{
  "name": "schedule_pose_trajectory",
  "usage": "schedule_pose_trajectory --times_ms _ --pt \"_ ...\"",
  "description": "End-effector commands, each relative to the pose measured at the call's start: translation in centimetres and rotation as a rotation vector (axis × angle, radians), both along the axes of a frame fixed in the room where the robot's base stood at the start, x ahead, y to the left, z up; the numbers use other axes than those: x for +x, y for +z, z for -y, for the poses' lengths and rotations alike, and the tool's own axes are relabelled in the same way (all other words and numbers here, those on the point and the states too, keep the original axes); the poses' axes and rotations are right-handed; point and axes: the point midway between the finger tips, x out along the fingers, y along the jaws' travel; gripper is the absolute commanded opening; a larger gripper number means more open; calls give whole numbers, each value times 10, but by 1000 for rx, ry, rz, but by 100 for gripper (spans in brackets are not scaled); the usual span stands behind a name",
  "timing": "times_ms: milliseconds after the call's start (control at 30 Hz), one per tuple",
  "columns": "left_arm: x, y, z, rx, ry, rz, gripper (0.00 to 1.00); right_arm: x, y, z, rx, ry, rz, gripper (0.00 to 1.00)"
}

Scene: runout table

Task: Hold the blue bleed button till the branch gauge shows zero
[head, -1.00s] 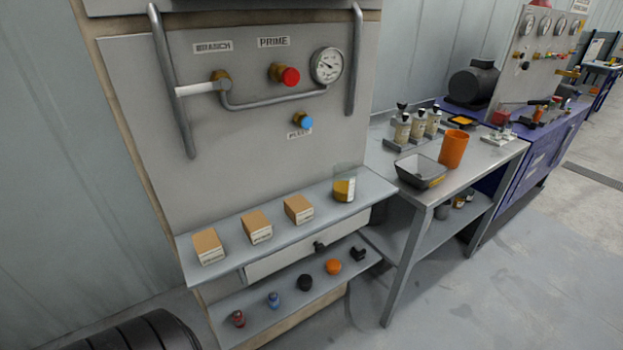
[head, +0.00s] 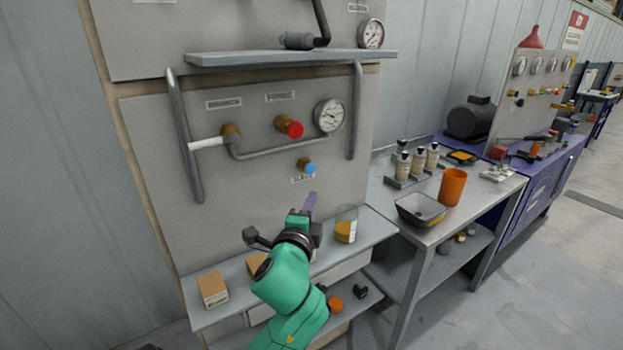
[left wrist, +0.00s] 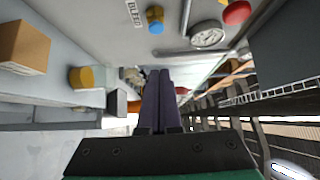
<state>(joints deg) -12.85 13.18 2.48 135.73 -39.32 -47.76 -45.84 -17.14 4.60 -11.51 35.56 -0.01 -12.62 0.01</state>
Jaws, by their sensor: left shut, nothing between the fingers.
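The blue bleed button (head: 309,168) sits on a brass fitting on the grey panel, with its label just below. It also shows in the left wrist view (left wrist: 156,28), beside the BLEED label. A round white-faced gauge (head: 329,115) is above it to the right and also shows in the left wrist view (left wrist: 207,36); its reading is too small to tell. My left gripper (head: 309,199) is shut and empty, its purple fingers (left wrist: 158,78) pointing toward the panel below the button. A gap shows between fingertips and button. My right gripper is not in view.
A red knob (head: 292,129) is above the button, near a grey pipe (head: 270,152). Below, the shelf (head: 236,300) holds cardboard boxes (head: 213,290) and a clear cup with yellow contents (head: 346,226). An upper shelf (head: 290,58) juts out above. The panel around the button is clear.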

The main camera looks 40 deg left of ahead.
Motion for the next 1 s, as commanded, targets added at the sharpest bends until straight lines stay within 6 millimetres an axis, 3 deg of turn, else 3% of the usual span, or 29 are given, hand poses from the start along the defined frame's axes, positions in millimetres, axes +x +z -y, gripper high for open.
schedule_pose_trajectory --times_ms 367,833,1000 --pt "8 0 -4 -3 0 -2 0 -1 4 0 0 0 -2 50" --pt "92 2 -51 -7 2 -2 0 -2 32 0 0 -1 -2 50" --pt "98 0 -78 -6 1 -5 0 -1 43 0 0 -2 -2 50"
